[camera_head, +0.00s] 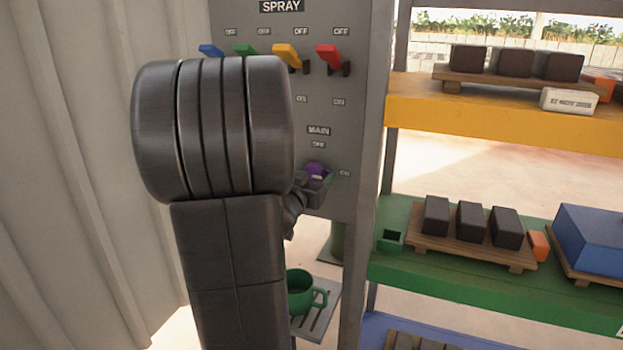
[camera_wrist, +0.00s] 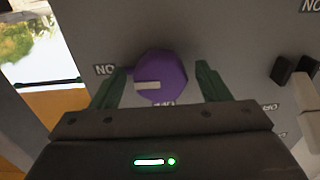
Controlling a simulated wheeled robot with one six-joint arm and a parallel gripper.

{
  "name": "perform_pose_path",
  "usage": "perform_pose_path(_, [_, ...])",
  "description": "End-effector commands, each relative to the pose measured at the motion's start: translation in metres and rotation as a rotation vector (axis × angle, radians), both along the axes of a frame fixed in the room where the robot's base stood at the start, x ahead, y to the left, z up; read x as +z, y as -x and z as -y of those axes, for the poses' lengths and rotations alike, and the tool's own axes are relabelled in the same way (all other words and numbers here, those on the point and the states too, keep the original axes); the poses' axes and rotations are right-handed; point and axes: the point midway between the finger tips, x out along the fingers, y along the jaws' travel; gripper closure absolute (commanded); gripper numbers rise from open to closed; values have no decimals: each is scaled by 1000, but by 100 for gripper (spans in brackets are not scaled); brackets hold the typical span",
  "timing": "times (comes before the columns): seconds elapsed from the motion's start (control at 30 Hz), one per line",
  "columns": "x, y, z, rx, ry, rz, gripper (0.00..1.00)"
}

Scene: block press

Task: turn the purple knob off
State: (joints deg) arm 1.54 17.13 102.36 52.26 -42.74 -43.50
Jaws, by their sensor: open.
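The purple knob (camera_wrist: 168,75) sits on the grey panel (camera_head: 345,115), under the MAIN label. In the wrist view it is a faceted disc with a pale pointer bar that points left, toward a label partly reading "NO". In the head view the knob (camera_head: 315,170) shows just right of my arm, partly hidden. My gripper (camera_wrist: 157,85) is open, with one green finger on each side of the knob. Gaps show between the fingers and the knob, and I cannot tell whether either touches it. In the head view most of my gripper is hidden behind my arm.
Blue, green, yellow (camera_head: 287,54) and red (camera_head: 329,56) levers stand under the SPRAY label on the panel. A green mug (camera_head: 303,292) stands on a stand below. Shelves with dark blocks (camera_head: 471,222) are to the right. A corrugated wall (camera_head: 80,180) is left.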

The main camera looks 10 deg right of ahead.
Motion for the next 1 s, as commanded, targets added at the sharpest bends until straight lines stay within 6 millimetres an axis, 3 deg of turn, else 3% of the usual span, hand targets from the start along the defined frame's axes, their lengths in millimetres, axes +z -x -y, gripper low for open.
perform_pose_path(0.07, [0, 0, 0, 0, 0, 0, 34])
perform_pose_path(0.27, [0, 0, 0, 0, 0, 0, 74])
perform_pose_path(0.63, [2, 0, 0, -1, 44, -32, 74])
perform_pose_path(1.0, [4, 1, 0, 1, 271, -188, 74])
